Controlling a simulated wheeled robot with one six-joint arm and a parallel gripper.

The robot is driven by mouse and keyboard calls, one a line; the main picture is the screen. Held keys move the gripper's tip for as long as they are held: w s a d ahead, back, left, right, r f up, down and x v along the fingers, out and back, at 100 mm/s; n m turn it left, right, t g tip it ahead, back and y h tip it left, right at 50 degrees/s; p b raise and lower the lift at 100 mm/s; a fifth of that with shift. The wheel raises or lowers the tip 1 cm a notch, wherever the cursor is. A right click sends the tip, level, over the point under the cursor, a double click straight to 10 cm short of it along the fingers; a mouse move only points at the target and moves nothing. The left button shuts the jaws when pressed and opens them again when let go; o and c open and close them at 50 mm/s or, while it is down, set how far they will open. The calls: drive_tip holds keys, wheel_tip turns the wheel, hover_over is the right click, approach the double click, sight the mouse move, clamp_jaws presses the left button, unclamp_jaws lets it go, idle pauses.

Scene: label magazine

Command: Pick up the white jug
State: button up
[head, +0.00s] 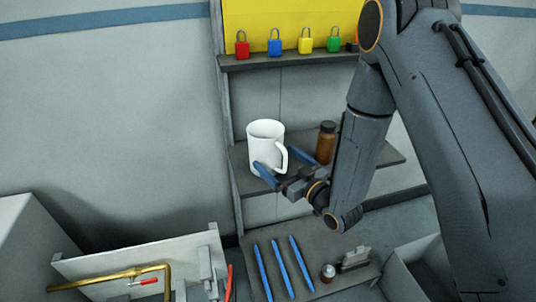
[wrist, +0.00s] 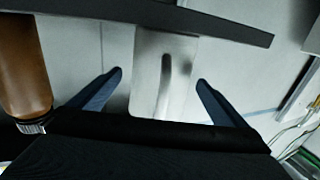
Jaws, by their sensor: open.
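The white jug (head: 264,145) stands upright on the middle shelf of the rack in the head view, its handle on the right side. In the wrist view the jug (wrist: 147,80) appears between the two blue fingers, with its handle facing the camera. My gripper (head: 272,164) is open in front of the jug, and its fingers reach toward the handle side. The gripper also shows in the wrist view (wrist: 160,80), with a gap on both sides of the jug. I cannot tell whether a finger touches it.
A brown bottle (head: 325,142) stands right of the jug on the same shelf (head: 388,155). Several coloured padlocks (head: 274,43) stand on the shelf above. Blue pens (head: 281,270) lie on the shelf below. A panel with a brass pipe (head: 110,277) is at lower left.

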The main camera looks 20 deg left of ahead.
sight(268, 152)
drive_tip(key=p+x, duration=0.1)
drive_tip(key=x, duration=0.4)
drive_tip(key=shift+s+f, duration=0.15)
drive_tip(key=shift+f, duration=0.05)
drive_tip(key=shift+c, duration=0.2)
drive_tip(key=c, duration=1.5)
drive_tip(key=shift+c, duration=0.9)
drive_tip(key=shift+r, duration=0.15)
